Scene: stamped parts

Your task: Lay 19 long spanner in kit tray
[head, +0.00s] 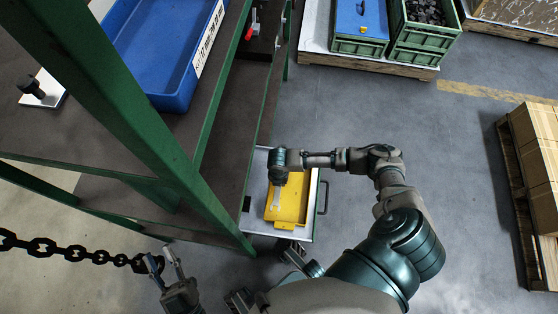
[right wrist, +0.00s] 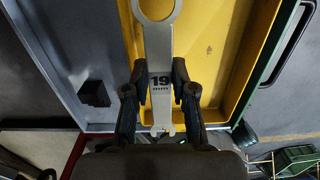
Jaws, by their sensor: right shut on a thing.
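In the head view the spanner (head: 276,198) hangs below my right gripper (head: 279,180), over the yellow kit tray (head: 299,208). The tray also shows in the right wrist view (right wrist: 228,60), behind the spanner. I cannot tell whether the spanner touches the tray floor. My left gripper (head: 163,265) is open and empty, low at the left.
The tray sits on a grey drawer-like surface (head: 258,172) with a handle (head: 323,198) on its right. A green rack (head: 150,130) with a blue bin (head: 165,55) stands at the left. A black chain (head: 75,250) hangs near my left gripper. Green crates (head: 412,45) stand on a pallet behind.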

